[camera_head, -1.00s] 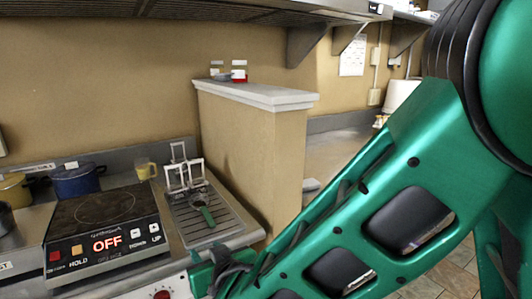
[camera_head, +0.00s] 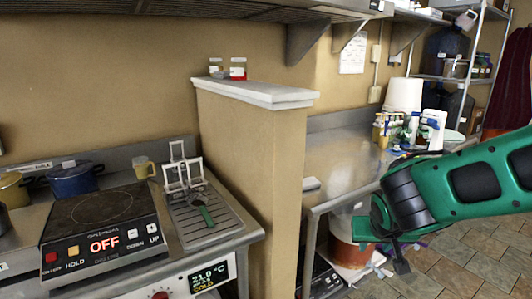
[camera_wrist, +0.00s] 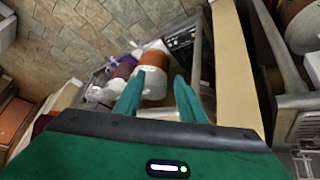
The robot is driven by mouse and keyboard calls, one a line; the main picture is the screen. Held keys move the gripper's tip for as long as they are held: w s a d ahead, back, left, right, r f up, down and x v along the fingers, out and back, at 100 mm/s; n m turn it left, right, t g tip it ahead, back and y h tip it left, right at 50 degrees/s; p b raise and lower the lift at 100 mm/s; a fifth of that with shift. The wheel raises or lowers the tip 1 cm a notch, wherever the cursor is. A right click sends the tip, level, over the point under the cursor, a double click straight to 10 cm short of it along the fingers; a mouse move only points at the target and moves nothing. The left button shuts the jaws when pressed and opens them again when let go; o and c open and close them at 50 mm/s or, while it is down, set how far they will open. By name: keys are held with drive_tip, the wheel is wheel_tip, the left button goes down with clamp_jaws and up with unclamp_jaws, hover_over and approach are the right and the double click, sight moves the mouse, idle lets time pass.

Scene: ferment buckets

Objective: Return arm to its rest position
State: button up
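My green arm reaches in from the right in the head view. My gripper (camera_head: 376,222) hangs in front of the right-hand counter, to the right of the partition wall. In the wrist view my gripper (camera_wrist: 159,76) has its two green fingers apart, with nothing held between them. An orange-brown and white bucket (camera_wrist: 154,58) lies beyond the fingertips, apart from them as far as I can tell. In the head view the bucket (camera_head: 347,250) stands low, partly hidden by my gripper.
The partition wall (camera_head: 250,165) carries two small jars (camera_head: 238,69). Left are the cooktop (camera_head: 105,210), a blue pot (camera_head: 74,180) and a drain tray (camera_head: 208,215). The right counter (camera_head: 345,170) holds bottles (camera_head: 428,130) and a white bucket (camera_head: 403,95). Tiled floor (camera_head: 465,255) is open at the right.

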drive_tip(key=s+d+m+g+y, duration=0.1)
drive_tip(key=s+d, duration=0.3)
drive_tip(key=s, duration=0.4)
drive_tip(key=s+d+r+m+g+y, duration=0.1)
drive_tip(key=s+d+m+g, duration=0.1)
drive_tip(key=s+d, duration=0.3)
drive_tip(key=s+d+r+m+g, duration=0.1)
drive_tip(key=s+d+g, duration=0.2)
drive_tip(key=s, duration=0.9)
drive_tip(key=shift+d+y, duration=0.4)
drive_tip(key=shift+d, duration=0.25)
drive_tip(key=shift+s, duration=0.1)
